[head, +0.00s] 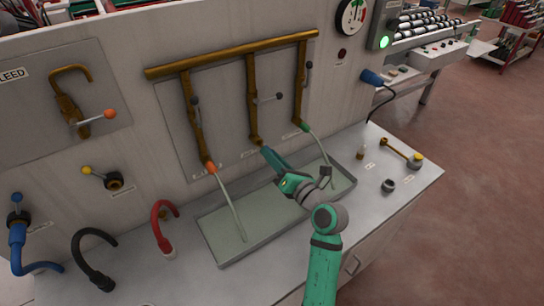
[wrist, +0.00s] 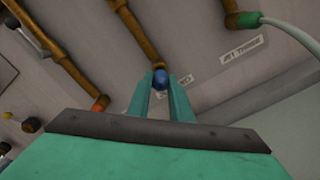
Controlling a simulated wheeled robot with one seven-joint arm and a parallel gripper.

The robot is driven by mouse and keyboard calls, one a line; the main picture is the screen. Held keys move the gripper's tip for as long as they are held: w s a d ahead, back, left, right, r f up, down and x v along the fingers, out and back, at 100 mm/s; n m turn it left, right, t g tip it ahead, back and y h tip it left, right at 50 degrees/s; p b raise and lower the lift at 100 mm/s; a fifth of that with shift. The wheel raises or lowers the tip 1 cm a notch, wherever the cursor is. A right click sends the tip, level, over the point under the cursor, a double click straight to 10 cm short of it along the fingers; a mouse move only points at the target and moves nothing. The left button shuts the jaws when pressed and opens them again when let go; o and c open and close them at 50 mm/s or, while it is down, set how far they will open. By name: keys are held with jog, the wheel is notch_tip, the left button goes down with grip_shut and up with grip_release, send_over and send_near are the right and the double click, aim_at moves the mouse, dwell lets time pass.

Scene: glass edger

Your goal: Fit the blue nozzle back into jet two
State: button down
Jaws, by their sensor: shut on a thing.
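The blue nozzle (wrist: 160,78) sits between my fingertips in the wrist view, with my gripper (wrist: 162,92) shut on it. It is right at the lower end of the middle brass pipe (wrist: 147,45), jet two; I cannot tell whether it is seated or only close. In the head view my gripper (head: 268,153) is at the foot of that pipe (head: 252,105), and the fingers mostly hide the nozzle. Jet two's valve lever (head: 268,98) points sideways. The left pipe has an orange nozzle (head: 210,166) and the right pipe a green nozzle (head: 303,126), each with a pale stream below.
A shallow tray (head: 225,257) lies under the jets and my arm. Blue, black (head: 95,250) and red (head: 160,220) hoses stand at the left.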

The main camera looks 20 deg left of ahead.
jog(key=shift+x, duration=1.5)
jog(key=c, duration=1.5)
grip_release()
jog(key=v, duration=1)
jog(key=shift+s+d, duration=0.25)
jog(key=shift+d, duration=0.1)
jog(key=shift+a, duration=0.1)
